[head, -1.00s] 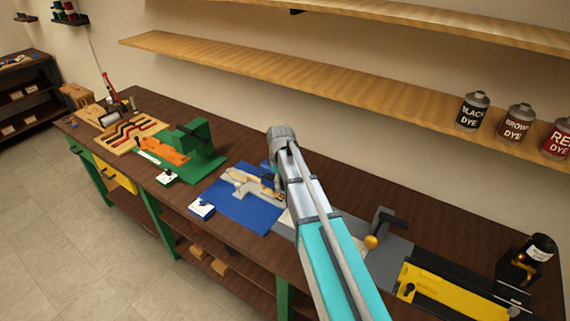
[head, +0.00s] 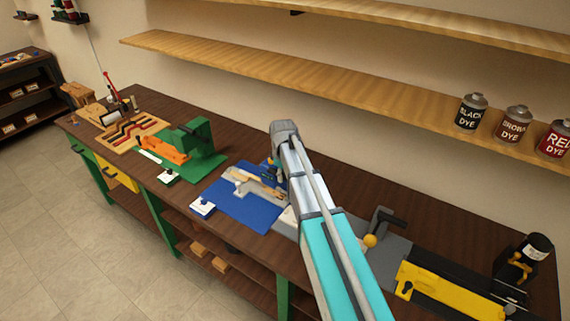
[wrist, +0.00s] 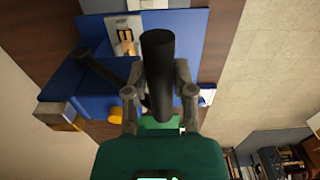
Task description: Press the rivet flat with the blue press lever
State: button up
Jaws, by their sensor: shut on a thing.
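The black round handle of the press lever (wrist: 158,55) stands large in the middle of the wrist view. My gripper (wrist: 160,88) has its two fingers on either side of this handle and is shut on it. Blue press parts (wrist: 72,88) show to the left in the wrist view. A tan strap piece (wrist: 125,40) lies on a pale block near the top. In the head view the strap piece (head: 252,184) lies over the blue mat (head: 245,211). My arm and wrist hide most of the press and my fingers there. I cannot make out the rivet.
A green press (head: 195,140) with an orange part stands left of the blue mat. A grey station with a yellow-knobbed lever (head: 370,240) and a yellow fixture (head: 440,290) are to the right. A wooden shelf (head: 300,85) runs above the bench.

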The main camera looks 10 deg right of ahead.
jog(key=shift+w+d+r+p, duration=0.35)
jog(key=shift+w+d+r, duration=0.05)
jog(key=shift+d+r, duration=0.15)
jog(key=shift+w+r, duration=0.1)
jog(key=shift+w+d+r+p, duration=0.35)
jog(key=shift+w+d+p, duration=0.05)
jog(key=shift+p, duration=0.05)
jog(key=shift+w+d+r, duration=0.1)
jog(key=shift+w+r, duration=0.05)
jog(key=shift+w, duration=0.1)
jog(key=shift+o, duration=0.6)
jog(key=shift+o, duration=0.4)
jog(key=shift+w+d, duration=0.1)
jog(key=o, duration=0.7)
jog(key=shift+w+d, duration=0.1)
jog(key=shift+c, duration=0.2)
